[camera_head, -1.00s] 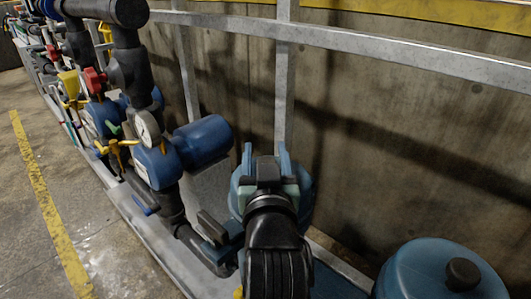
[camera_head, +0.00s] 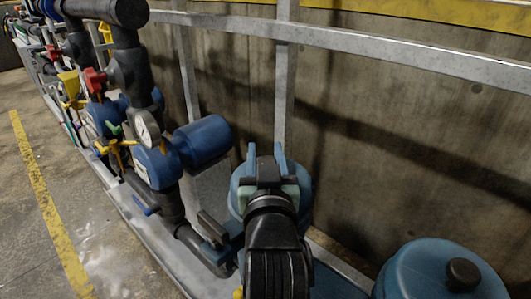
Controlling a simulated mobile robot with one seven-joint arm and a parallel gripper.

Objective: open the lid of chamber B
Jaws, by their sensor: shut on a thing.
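A round blue lid (camera_head: 305,196) tops a chamber at the lower middle, mostly covered by my arm. My gripper (camera_head: 266,158) is over the middle of this lid, with its two light blue fingers on either side of a dark part. It is shut on what appears to be the lid's knob, though the grip itself is largely hidden. The lid looks seated on its chamber. A second blue lid (camera_head: 432,272) with a black knob (camera_head: 463,275) is at the lower right, apart from the gripper. No letter marking the chambers is readable.
Dark pipes (camera_head: 130,58), a blue pump (camera_head: 203,141), a gauge (camera_head: 148,126) and coloured valves stand to the left. A grey metal rail (camera_head: 370,42) and a concrete wall (camera_head: 420,130) are behind. Floor with a yellow line (camera_head: 48,205) is open at far left.

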